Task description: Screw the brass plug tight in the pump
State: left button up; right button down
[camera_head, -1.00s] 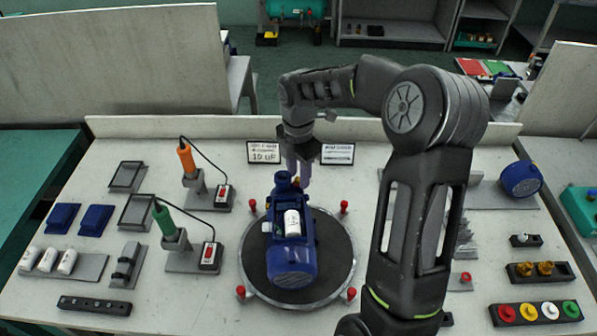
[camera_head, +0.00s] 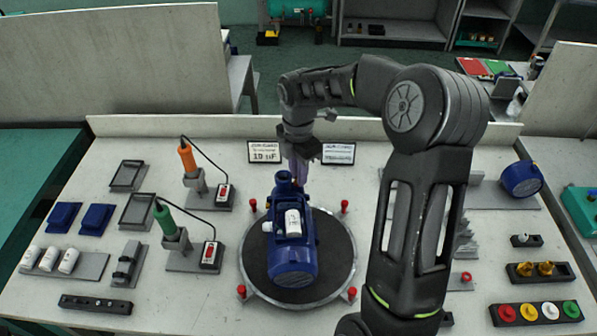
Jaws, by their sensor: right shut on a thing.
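The blue pump (camera_head: 292,252) lies on the round dark turntable, with a white cylinder on its upper side and its port end (camera_head: 284,183) pointing to the back. My right gripper (camera_head: 299,180) reaches down from behind at that port end, fingers pointing down. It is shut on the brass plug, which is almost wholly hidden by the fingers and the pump. I cannot see how deep the plug sits. My left gripper is not in view.
The turntable (camera_head: 252,270) has red-topped posts around its rim. Left stand a green-handled tool (camera_head: 164,221) and an orange-handled tool (camera_head: 187,158). Right are a block with brass plugs (camera_head: 545,269) and a strip of coloured caps (camera_head: 528,311). My right arm covers the table right of the turntable.

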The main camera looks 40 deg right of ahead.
jog(key=shift+s+a+f, duration=0.1)
dwell(0.5)
jog(key=shift+f+m, duration=0.1)
jog(key=shift+m, duration=1.7)
jog(key=shift+m+b, duration=0.5)
jog(key=shift+m, duration=1.2)
jog(key=shift+m, duration=1.7)
